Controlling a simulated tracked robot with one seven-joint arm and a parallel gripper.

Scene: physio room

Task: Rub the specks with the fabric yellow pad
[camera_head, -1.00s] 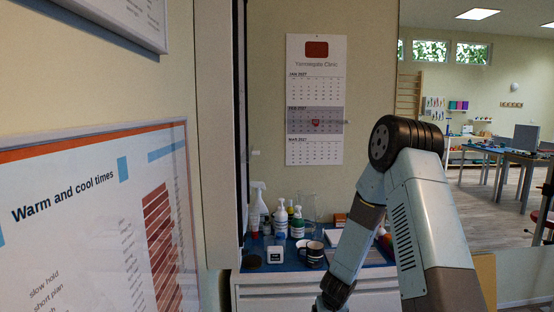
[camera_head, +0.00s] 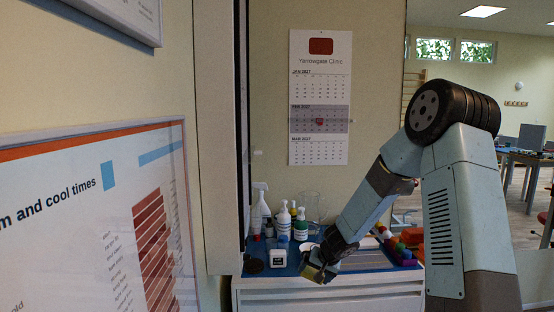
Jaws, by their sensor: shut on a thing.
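My gripper (camera_head: 324,262) is low in the middle of the view, in front of the blue-topped counter. It is shut on a small yellowish piece, which looks like the yellow pad (camera_head: 312,272); the dark fingers hide part of it. I cannot tell whether the pad touches anything. I make out no specks in this view.
A blue-topped white cabinet (camera_head: 300,300) stands behind the gripper. It bears a white spray bottle (camera_head: 260,212), several pump bottles (camera_head: 284,218), a small white box (camera_head: 279,257) and a row of coloured blocks (camera_head: 397,248). A framed poster (camera_head: 100,225) fills the left side.

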